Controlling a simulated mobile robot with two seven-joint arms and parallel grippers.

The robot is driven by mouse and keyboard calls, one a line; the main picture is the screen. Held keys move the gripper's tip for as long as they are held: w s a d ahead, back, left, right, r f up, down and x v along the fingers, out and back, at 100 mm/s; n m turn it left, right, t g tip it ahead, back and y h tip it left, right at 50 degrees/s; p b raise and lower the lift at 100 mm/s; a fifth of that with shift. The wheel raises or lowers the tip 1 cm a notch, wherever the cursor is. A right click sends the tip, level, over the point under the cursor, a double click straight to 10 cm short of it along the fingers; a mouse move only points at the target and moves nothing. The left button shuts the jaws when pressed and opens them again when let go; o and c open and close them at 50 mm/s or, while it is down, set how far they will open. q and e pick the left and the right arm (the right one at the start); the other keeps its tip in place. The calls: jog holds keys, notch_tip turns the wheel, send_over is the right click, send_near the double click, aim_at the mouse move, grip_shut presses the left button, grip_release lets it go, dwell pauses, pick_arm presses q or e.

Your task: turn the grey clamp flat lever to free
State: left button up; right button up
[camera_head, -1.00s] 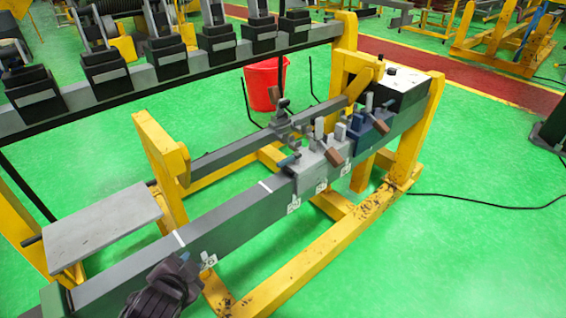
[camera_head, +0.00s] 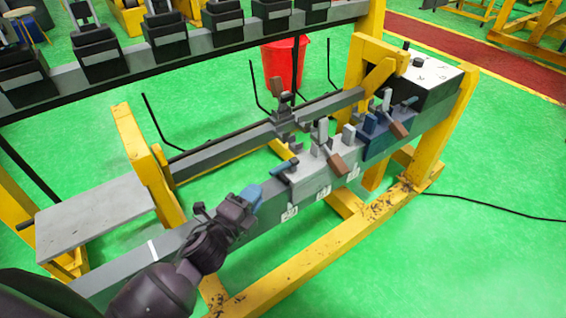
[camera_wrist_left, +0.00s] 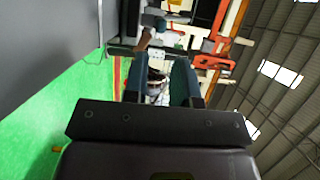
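The grey clamp (camera_head: 312,178) sits on the long dark beam. It carries a lever with a blue end (camera_head: 284,165) on its left side, upright grey posts, and a brown flat handle (camera_head: 337,163) at its front right. I cannot tell for sure which is the flat lever. My left gripper (camera_head: 253,193) hovers over the beam just left of the grey clamp, its blue fingertips pointing at it and apart from it. In the left wrist view my left gripper (camera_wrist_left: 160,75) has its fingers spread, with clamp parts seen beyond the gap. My right gripper is out of view.
A blue clamp (camera_head: 388,138) with its own brown handle stands right of the grey one. A black box with a white top (camera_head: 432,72) is at the beam's right end. A yellow frame (camera_head: 295,270) carries the beam. A red bucket (camera_head: 285,62) stands behind.

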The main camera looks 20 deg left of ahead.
aim_at(272, 176)
pick_arm(q)
jog(key=x, duration=1)
jog(key=shift+w, duration=0.1)
jog(key=shift+f, duration=0.1)
grip_shut()
